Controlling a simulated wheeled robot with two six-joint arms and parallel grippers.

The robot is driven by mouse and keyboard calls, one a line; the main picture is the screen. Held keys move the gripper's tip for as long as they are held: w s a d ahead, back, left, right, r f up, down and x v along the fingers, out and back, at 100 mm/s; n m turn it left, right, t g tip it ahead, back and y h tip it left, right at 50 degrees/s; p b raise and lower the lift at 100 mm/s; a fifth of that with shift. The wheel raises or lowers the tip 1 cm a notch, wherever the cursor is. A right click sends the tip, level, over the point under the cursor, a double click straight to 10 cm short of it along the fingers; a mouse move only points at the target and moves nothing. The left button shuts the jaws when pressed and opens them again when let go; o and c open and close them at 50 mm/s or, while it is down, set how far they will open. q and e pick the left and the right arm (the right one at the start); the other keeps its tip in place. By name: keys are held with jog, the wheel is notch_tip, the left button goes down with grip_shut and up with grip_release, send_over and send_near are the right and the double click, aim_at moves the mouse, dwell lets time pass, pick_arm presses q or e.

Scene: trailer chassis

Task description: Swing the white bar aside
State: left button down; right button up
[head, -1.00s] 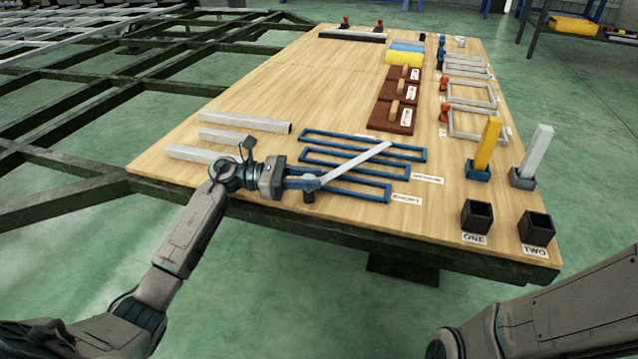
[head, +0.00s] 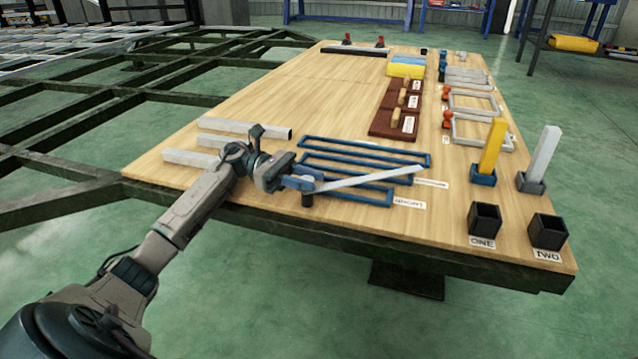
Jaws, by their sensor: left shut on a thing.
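The slim white bar (head: 372,178) slants over the blue rectangular frames (head: 392,195), from my gripper at its near left end to its free far end at the right. My left gripper (head: 306,183) is shut at the bar's near left end, by the table's front edge. A dark round knob or post (head: 307,198) shows just below the fingers. The fingers hide the exact contact. I cannot tell whether the bar touches the frames. My right gripper is out of view.
Several pale bars (head: 245,128) lie left of the frames. Labels (head: 410,204) lie by the frames' right ends. Black open boxes (head: 484,219) and upright yellow (head: 492,146) and white blocks (head: 541,153) in holders stand at right. The wooden tabletop (head: 290,85) is clear behind the frames.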

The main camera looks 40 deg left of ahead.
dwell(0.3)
pick_arm(q)
jog(key=c, duration=1.1)
grip_release()
jog(key=shift+a+p, duration=0.3)
jog(key=shift+a, duration=0.25)
jog(key=a, duration=0.3)
jog(key=s+a+p, duration=0.1)
jog(key=a, duration=0.1)
jog(key=a+p, duration=0.1)
jog(key=a, duration=0.2)
jog(key=shift+s+a, duration=0.25)
jog(key=shift+a, duration=0.1)
jog(key=shift+s+a+p, duration=0.1)
jog(key=shift+a+p, duration=0.2)
jog(key=shift+a, duration=0.15)
jog(key=shift+c, duration=0.4)
